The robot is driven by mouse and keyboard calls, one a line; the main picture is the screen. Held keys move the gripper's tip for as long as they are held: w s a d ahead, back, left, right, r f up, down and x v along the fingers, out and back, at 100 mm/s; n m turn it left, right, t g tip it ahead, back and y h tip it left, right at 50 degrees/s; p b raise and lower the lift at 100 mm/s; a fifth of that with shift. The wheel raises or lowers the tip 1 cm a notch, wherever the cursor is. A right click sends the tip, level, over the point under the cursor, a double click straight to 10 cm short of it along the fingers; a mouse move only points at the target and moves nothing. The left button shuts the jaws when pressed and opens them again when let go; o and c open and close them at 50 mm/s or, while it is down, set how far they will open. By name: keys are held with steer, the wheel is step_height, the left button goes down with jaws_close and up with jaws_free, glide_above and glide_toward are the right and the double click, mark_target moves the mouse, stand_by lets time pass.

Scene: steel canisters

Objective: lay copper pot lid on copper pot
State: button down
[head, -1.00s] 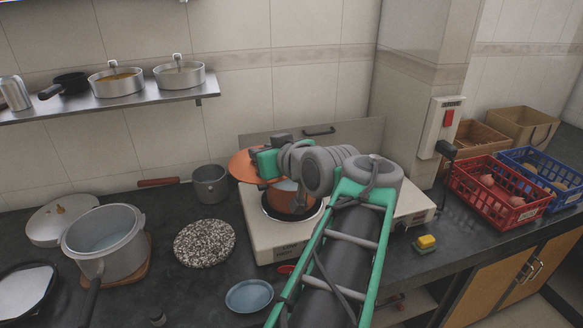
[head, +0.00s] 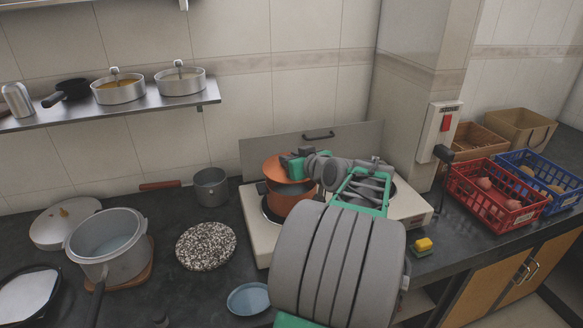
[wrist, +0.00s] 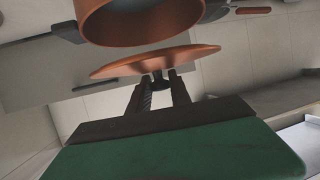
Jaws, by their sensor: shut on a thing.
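The copper pot (head: 287,203) stands on the left burner of the cream stove in the head view. Its open rim and body also show at the top of the wrist view (wrist: 140,22). My gripper (wrist: 158,82) is shut on the dark knob of the copper pot lid (wrist: 155,62). In the head view, the lid (head: 284,169) is held above the pot, tilted, and my gripper (head: 293,165) is at its right side. The wrist view shows a gap between lid and rim. My arm hides part of the stove.
The stove (head: 257,238) has a raised back panel (head: 270,152) behind the pot. A grey saucepan (head: 211,187) stands to its left. A speckled round board (head: 205,246) and a blue plate (head: 248,299) lie on the counter. Red (head: 487,208) and blue crates stand at right.

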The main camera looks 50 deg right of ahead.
steer(key=f, duration=0.3)
steer(key=shift+w+d+f+p, duration=0.2)
steer(key=shift+d+f+p, duration=0.05)
steer(key=shift+p, duration=0.1)
steer(key=shift+f, duration=0.1)
